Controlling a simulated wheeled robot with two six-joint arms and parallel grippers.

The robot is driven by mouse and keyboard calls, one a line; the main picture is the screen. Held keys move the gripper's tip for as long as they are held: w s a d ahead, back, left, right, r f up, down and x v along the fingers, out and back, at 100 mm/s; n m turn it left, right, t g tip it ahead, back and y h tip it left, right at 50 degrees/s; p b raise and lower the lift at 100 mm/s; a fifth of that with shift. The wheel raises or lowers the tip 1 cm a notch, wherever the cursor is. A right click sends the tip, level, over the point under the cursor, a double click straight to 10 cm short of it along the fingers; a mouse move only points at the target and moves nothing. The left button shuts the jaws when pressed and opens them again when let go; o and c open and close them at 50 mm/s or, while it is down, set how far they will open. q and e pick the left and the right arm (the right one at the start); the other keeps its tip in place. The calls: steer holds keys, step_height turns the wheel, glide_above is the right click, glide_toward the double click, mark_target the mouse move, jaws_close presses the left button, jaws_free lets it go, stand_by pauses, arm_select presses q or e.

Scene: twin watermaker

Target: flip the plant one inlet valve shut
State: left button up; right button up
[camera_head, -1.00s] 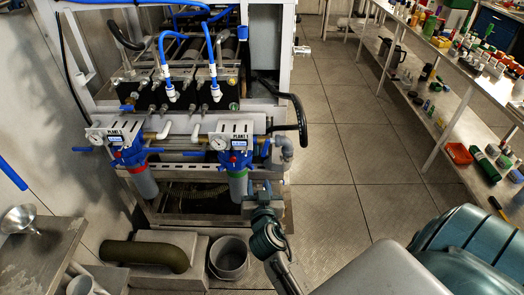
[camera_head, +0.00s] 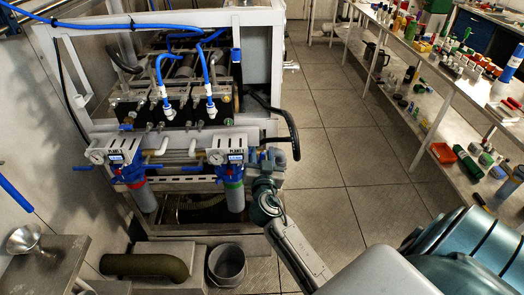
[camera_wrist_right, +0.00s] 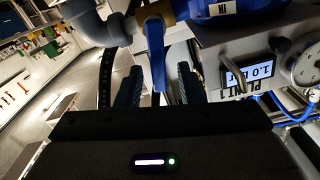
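The plant one unit (camera_head: 226,156) is the right one of two white panels with a gauge and a blue filter head, in the head view. In the right wrist view its panel (camera_wrist_right: 262,42) reads "PLANT 1", with a lit display. The inlet valve's blue lever (camera_wrist_right: 154,55) hangs below a brass fitting near a label reading "IN". My right gripper (camera_wrist_right: 157,88) is open, with the lever between its two dark fingers and gaps visible on both sides. In the head view my right gripper (camera_head: 264,166) is just right of the plant one filter. My left gripper is not in view.
A second unit (camera_head: 117,158) stands to the left on the white frame. A grey elbow pipe (camera_wrist_right: 100,25) is close beside the valve. Tiled floor (camera_head: 350,150) is clear to the right.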

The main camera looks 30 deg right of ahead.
steer(key=shift+w+d, duration=0.2)
steer(key=shift+w, duration=0.05)
jaws_close()
steer(key=shift+w+a+n+b, duration=0.15)
steer(key=shift+a+n+b, duration=0.15)
steer(key=shift+n+b, duration=0.35)
steer(key=shift+w+a+n, duration=0.15)
steer(key=shift+a+n, duration=0.1)
steer(key=shift+n, duration=0.5)
jaws_free()
steer(key=shift+d, duration=0.1)
